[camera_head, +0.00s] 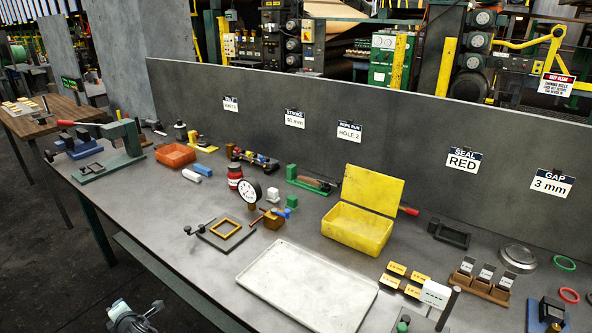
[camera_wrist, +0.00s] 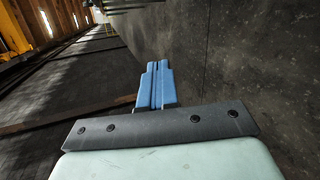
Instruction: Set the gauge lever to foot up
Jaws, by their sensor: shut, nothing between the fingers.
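The dial gauge (camera_head: 249,190) has a round white face with a dark rim and stands upright near the middle of the bench in the head view. A small brass-coloured block (camera_head: 273,221) is beside it, with a reddish handle on its left and a blue handle (camera_head: 288,213) on its right. Which of these is the gauge lever, and how it is set, I cannot tell. My gripper (camera_wrist: 158,72) shows in the wrist view, its blue fingers together with nothing between them. It points at dark floor, away from the bench objects. The gauge is not in the wrist view.
A red jar (camera_head: 235,176) stands close behind. An open yellow box (camera_head: 358,226) is to the right. The grey backboard (camera_head: 420,135) closes off the rear.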

